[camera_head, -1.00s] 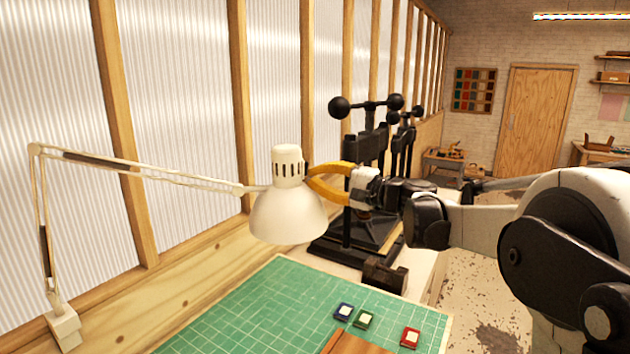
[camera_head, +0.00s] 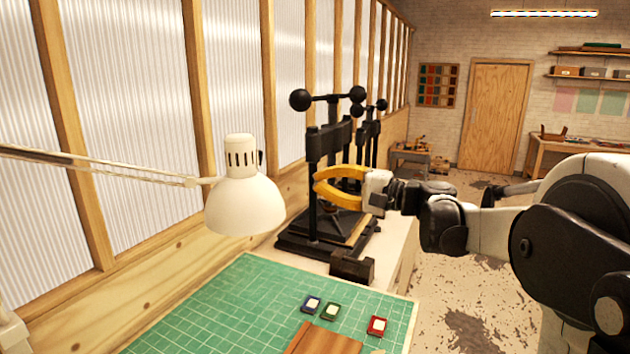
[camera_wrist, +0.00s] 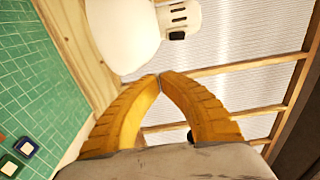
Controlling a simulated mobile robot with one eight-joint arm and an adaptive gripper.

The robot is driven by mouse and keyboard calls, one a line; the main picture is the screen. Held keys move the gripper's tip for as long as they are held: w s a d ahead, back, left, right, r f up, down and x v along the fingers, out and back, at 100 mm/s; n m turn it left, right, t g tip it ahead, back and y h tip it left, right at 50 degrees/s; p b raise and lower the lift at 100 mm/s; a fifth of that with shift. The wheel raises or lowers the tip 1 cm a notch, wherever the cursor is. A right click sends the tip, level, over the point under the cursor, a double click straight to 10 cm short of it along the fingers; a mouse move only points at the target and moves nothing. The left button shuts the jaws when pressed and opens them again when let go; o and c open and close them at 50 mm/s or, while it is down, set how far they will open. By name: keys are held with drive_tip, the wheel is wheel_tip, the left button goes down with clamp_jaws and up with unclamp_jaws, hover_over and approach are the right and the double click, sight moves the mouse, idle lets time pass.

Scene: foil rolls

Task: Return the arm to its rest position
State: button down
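My arm reaches in from the right in the head view. My gripper (camera_head: 316,186) has yellow curved fingers and points left, in front of the black press (camera_head: 322,145) as seen from the head camera. In the wrist view the fingertips (camera_wrist: 160,76) meet, with nothing between them. The white lamp shade (camera_head: 244,200) stands left of the fingertips in the head view, with a visible gap. The lamp (camera_wrist: 125,35) also shows beyond the fingertips in the wrist view.
A green cutting mat (camera_head: 225,305) lies in front, bearing a blue block (camera_head: 312,304), a green block (camera_head: 331,311), a red block (camera_head: 377,326) and a brown wooden piece (camera_head: 320,341). A dark block (camera_head: 352,267) sits behind the mat. Floor is open beyond the bench.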

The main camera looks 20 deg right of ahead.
drive_tip(key=s+a+f+n+g+h+b, duration=0.15)
drive_tip(key=s+a+f+b, duration=0.3)
drive_tip(key=f, duration=0.45)
drive_tip(key=s+a+f+n+g+h+b, duration=0.1)
drive_tip(key=s+a+f+g+h+b, duration=0.15)
drive_tip(key=s+f+b, duration=0.45)
drive_tip(key=s+a+f+n+g+h+b, duration=0.1)
drive_tip(key=s+a+f+n+b, duration=0.2)
drive_tip(key=f, duration=0.7)
drive_tip(key=s+d+f+n+h+b, duration=0.2)
drive_tip(key=s+f+b, duration=0.3)
drive_tip(key=s+f, duration=0.3)
drive_tip(key=s+d+f+n+g+h+b, duration=0.1)
drive_tip(key=s+f+h+b, duration=0.4)
drive_tip(key=f, duration=0.9)
drive_tip(key=s+d+n+b, duration=0.1)
drive_tip(key=s, duration=0.2)
drive_tip(key=shift+f, duration=0.25)
